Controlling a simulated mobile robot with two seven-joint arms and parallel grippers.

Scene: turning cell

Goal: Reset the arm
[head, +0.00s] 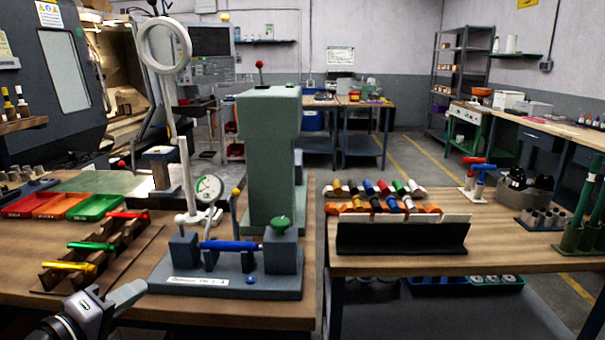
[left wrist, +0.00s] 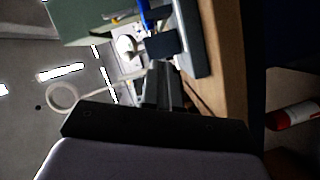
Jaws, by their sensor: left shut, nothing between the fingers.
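My left gripper (head: 126,296) comes in at the bottom left of the head view, over the front edge of the left bench (head: 130,312). In the left wrist view its dark fingers (left wrist: 161,88) are together with nothing between them. It is apart from the grey fixture (head: 190,278) to its right, which bears a blue cylinder (head: 230,246) and a dial gauge (head: 208,188). The blue cylinder also shows in the left wrist view (left wrist: 146,14), beyond the fingertips. My right gripper is in neither view.
A rack (head: 38,278) with yellow, green and red pieces stands left of the fixture, with coloured trays (head: 97,207) behind. A tall green press (head: 268,150) rises behind the fixture. A gap separates this bench from the right bench (head: 400,262), which bears a dark rack (head: 400,238).

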